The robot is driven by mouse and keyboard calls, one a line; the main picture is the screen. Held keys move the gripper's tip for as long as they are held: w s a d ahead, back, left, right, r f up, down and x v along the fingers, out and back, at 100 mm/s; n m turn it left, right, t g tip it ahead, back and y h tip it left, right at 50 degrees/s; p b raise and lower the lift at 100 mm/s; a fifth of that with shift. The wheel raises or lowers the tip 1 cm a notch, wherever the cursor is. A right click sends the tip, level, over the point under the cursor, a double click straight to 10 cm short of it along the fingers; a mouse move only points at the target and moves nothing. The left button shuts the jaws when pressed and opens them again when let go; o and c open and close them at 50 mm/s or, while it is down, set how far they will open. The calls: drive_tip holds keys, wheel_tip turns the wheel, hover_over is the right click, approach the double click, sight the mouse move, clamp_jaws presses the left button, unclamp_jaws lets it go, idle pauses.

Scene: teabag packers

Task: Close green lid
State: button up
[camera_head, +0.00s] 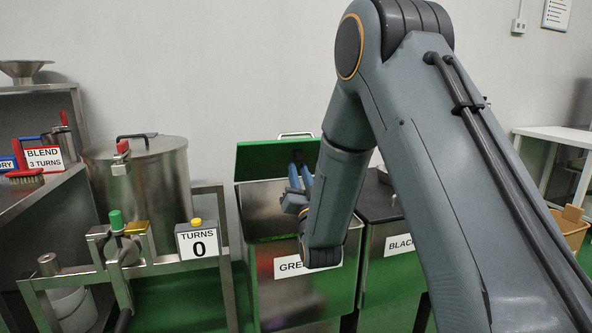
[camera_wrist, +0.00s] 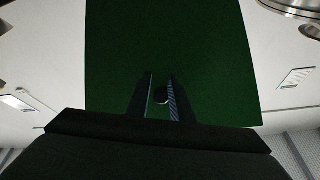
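The green lid (camera_head: 264,161) stands raised at the back of the metal bin labelled "GREEN" (camera_head: 262,258), so the bin is open at the top. A metal handle (camera_head: 296,134) shows at the lid's upper edge. My gripper (camera_head: 299,170) is over the bin, with its fingers pointing up at the lid's inner face. In the wrist view the lid (camera_wrist: 170,40) fills the middle. The two fingers (camera_wrist: 160,76) are parted by a narrow gap, with a small dark round thing between them. I cannot tell whether they touch the lid. My forearm hides the lid's right side.
A bin labelled "BLACK" (camera_head: 400,245) stands to the right, partly behind my arm. To the left are a large steel drum (camera_head: 150,190) and a "TURNS 0" counter (camera_head: 197,240). A cardboard box (camera_head: 571,226) and a white table (camera_head: 555,133) are at far right.

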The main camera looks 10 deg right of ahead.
drive_tip(key=o, duration=0.4)
drive_tip(key=shift+d+r, duration=0.15)
drive_tip(key=shift+r, duration=0.05)
drive_tip(key=shift+d, duration=0.1)
drive_tip(key=shift+f, duration=0.1)
